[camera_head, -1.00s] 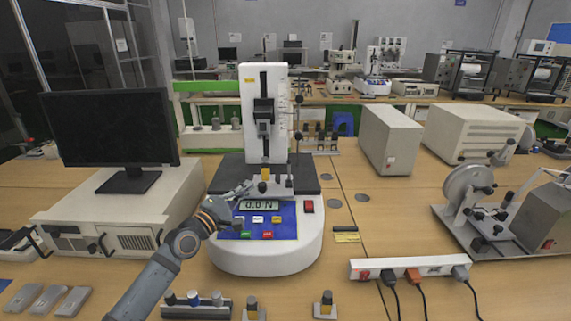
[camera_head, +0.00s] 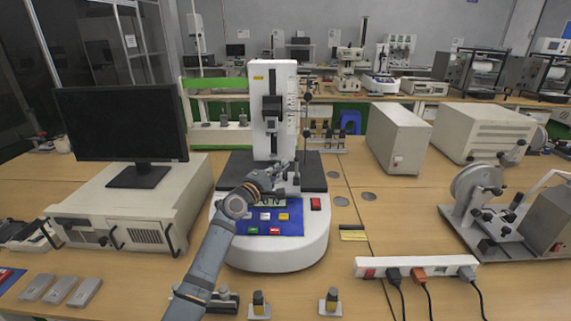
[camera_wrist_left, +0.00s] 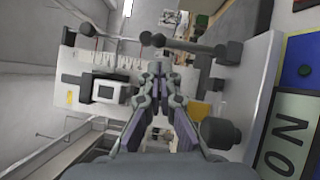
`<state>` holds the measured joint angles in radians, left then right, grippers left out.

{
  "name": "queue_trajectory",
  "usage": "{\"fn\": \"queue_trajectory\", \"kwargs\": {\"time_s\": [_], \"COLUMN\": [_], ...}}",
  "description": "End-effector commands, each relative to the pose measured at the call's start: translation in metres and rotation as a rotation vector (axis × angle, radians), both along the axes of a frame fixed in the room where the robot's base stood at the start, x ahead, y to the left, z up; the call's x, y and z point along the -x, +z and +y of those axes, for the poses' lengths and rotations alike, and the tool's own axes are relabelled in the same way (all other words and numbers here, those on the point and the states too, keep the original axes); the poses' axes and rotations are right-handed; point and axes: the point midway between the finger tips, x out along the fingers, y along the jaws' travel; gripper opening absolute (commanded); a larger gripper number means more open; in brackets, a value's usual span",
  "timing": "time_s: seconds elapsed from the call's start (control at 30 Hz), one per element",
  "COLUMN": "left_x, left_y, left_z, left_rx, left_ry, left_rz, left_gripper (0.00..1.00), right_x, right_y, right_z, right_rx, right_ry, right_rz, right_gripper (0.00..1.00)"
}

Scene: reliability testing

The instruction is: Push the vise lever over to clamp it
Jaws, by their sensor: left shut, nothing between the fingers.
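My left gripper (camera_head: 280,172) is shut and empty. It reaches over the front of the white test stand (camera_head: 272,232) and partly hides the small grey vise (camera_head: 293,187) and the display. In the left wrist view the gripper's fingers (camera_wrist_left: 160,75) point towards the stand's column. A grey rod with black ball ends (camera_wrist_left: 192,45) crosses beside the fingertips; it looks like the lever, though I cannot be sure. A dark round knob (camera_wrist_left: 222,132) and a yellow part lie beside the fingers. Contact with the lever cannot be told. My right gripper does not show.
The stand's white column (camera_head: 263,140) rises behind the vise. A monitor (camera_head: 122,122) on a beige case is at left. A power strip (camera_head: 415,267) and a reel machine (camera_head: 475,195) are at right. Small weights (camera_head: 258,305) line the front; table right of the stand is fairly clear.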

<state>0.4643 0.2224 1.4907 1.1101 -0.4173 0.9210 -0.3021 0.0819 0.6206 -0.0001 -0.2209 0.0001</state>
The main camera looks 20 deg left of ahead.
Motion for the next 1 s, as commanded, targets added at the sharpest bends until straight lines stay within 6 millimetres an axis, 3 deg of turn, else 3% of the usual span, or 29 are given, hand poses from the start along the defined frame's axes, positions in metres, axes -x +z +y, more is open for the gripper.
{"fn": "queue_trajectory", "kwargs": {"time_s": [0.2, 0.57, 1.0], "left_x": [-0.006, -0.006, -0.008], "left_y": [0.003, 0.003, 0.007], "left_z": [-0.012, -0.012, -0.017], "left_rx": [-0.001, -0.003, -0.075], "left_ry": [0.0, 0.001, 0.001], "left_rz": [0.0, 0.0, 0.022], "left_gripper": [0.0, 0.0, 0.0], "right_x": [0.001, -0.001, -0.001], "right_y": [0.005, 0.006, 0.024], "right_z": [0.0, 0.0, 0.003], "right_rx": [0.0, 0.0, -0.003], "right_ry": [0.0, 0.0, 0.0], "right_rz": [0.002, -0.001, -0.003], "right_gripper": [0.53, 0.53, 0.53]}}
